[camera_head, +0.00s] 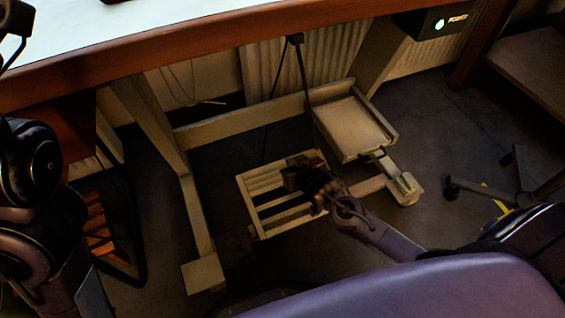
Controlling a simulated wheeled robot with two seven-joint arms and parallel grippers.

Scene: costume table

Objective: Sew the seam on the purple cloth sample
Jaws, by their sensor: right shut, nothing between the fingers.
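No purple cloth sample shows, and no sewing machine can be made out. Under the table are a slatted wooden pedal (262,183) and, behind it to the right, a flat wooden board with raised edges (350,127). My right gripper (303,178) is shut and empty, over the slatted pedal's right part and hiding some of it. Whether it touches the slats I cannot tell. My left arm is at the left edge; a dark part at the top left corner may be its gripper (16,18), whose fingers I cannot make out.
The white tabletop (110,30) has a brown front edge (200,46). Pale wooden legs and a crossbar (240,120) frame the pedal. A dark rod (303,85) runs down to it. A black box with a lit spot (438,24) hangs at upper right. A wheeled stand (520,185) is at right.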

